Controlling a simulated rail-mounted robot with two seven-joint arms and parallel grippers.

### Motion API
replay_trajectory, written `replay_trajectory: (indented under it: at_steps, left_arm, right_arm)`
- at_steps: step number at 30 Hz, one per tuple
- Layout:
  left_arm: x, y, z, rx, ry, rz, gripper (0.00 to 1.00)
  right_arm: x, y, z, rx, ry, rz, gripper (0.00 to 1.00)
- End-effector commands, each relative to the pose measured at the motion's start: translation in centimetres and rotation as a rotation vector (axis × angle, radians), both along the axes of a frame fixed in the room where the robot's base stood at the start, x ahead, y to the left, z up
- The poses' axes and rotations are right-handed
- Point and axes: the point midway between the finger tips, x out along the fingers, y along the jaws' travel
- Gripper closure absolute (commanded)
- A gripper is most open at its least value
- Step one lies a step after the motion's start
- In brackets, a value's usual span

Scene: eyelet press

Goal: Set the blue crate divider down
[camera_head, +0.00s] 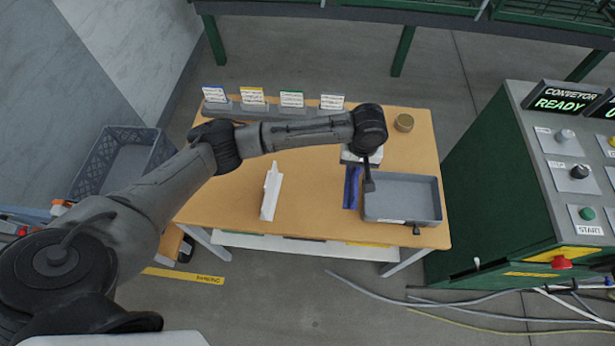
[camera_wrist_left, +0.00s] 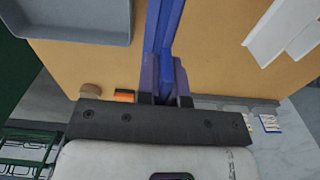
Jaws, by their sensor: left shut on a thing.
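The blue crate divider (camera_head: 351,188) is a narrow blue strip at the left side of the grey tray on the table. It also shows in the left wrist view (camera_wrist_left: 164,30), running away from the fingers. My left gripper (camera_head: 357,163) is shut on the divider; the wrist hides the divider's far end in the head view. In the left wrist view the two fingers (camera_wrist_left: 165,80) clamp it from both sides. I cannot tell whether the divider touches the tabletop. My right gripper is not in view.
The grey tray (camera_head: 402,219) sits right of the divider on the wooden table (camera_head: 315,215). A white folded piece (camera_head: 270,190) stands to the left, with clear tabletop between. A round tan object (camera_head: 404,122) and several label cards (camera_head: 291,99) are at the back.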

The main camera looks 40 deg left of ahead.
Motion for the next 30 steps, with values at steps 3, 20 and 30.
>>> replay_trajectory:
  at_steps: [3, 20, 30]
  left_arm:
    - [-0.3, 1.2, -0.8, 0.002, 0.001, 0.032, 1.00]
    - [-4.2, 9.9, -6.4, 0.001, 0.000, 0.035, 1.00]
    - [-4.6, 10.6, -7.7, -0.001, 0.001, 0.033, 1.00]
  right_arm:
    - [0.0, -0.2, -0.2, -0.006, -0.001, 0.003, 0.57]
    - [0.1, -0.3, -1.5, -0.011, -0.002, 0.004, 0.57]
    - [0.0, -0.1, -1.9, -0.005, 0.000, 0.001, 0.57]
